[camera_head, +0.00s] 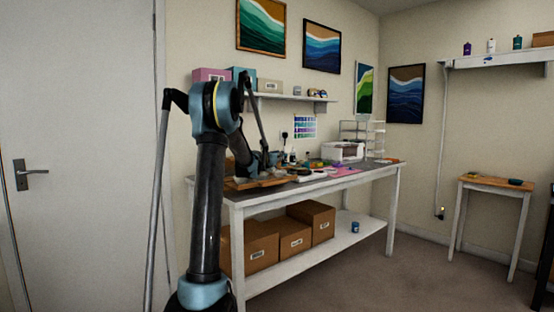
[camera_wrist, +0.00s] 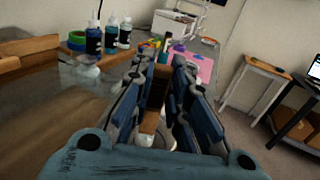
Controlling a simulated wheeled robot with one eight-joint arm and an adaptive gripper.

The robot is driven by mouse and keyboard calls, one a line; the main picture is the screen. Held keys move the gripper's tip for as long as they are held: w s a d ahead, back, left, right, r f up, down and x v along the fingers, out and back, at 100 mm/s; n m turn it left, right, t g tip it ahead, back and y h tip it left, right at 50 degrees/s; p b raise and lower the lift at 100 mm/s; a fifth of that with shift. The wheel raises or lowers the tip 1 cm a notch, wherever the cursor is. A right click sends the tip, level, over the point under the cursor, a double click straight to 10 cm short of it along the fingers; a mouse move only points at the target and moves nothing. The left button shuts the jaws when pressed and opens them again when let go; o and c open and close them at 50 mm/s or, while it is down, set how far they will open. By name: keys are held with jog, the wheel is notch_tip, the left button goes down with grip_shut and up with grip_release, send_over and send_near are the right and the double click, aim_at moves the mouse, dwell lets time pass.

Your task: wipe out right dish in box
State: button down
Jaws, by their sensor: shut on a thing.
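My gripper (camera_wrist: 160,85) points away from the camera in the wrist view, its blue-padded fingers close around a narrow brown piece (camera_wrist: 154,93) with a pale lower end. I cannot tell what this piece is. A pale round rim (camera_wrist: 168,136), perhaps a dish, shows partly below the fingers and is mostly hidden. A small whitish round thing (camera_wrist: 89,71) sits left of the fingers. A wooden edge, perhaps the box (camera_wrist: 22,62), runs along the left. In the head view my arm reaches over a wooden frame or board (camera_head: 262,183) at the near left of the workbench.
Several dark bottles (camera_wrist: 112,38) and a green tape roll (camera_wrist: 77,38) stand beyond the wooden edge. A pink mat (camera_wrist: 203,68) lies farther back. The white workbench (camera_head: 305,184) has cardboard boxes (camera_head: 294,238) below. A small side table (camera_head: 492,183) stands right, with open floor between.

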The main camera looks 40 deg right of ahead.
jog(key=shift+f, duration=0.45)
dwell(0.3)
